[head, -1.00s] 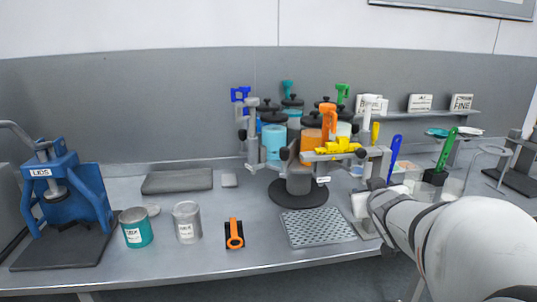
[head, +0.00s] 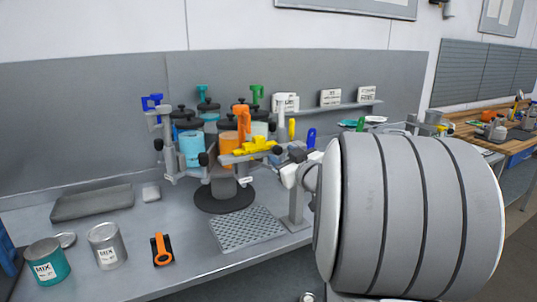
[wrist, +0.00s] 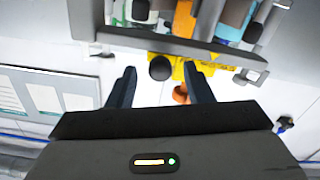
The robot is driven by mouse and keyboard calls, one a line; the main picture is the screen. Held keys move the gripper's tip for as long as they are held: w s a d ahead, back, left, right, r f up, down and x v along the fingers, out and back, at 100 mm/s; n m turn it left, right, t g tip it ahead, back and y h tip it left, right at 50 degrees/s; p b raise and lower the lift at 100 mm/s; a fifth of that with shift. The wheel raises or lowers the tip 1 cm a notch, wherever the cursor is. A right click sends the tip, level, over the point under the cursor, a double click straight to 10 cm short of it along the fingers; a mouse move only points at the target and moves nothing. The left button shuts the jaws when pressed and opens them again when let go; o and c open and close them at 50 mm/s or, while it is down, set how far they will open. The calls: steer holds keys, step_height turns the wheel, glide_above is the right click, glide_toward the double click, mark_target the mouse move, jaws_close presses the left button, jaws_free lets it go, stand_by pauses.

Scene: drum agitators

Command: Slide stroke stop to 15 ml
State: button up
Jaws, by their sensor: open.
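A yellow stepped part (head: 250,147), which may be the stroke stop, sits on a grey horizontal bar (head: 228,158) at the front of the carousel of coloured canisters. No scale or 15 ml mark is readable. In the wrist view the yellow part (wrist: 198,72) shows beyond the right finger, partly covered by the grey bar (wrist: 180,46) and a black knob (wrist: 160,68). My gripper (wrist: 160,88) is open, its two dark fingers apart with nothing held between them. In the head view my arm hides the fingers.
A perforated tray (head: 246,230) lies before the carousel (head: 222,195). An orange-handled tool (head: 161,248), a teal can (head: 47,263) and a grey can (head: 107,246) stand at left. A shelf (head: 345,105) with white labelled items is behind. The front bench between tools and tray is clear.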

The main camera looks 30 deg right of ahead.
steer(key=shift+w, duration=0.55)
jaws_close()
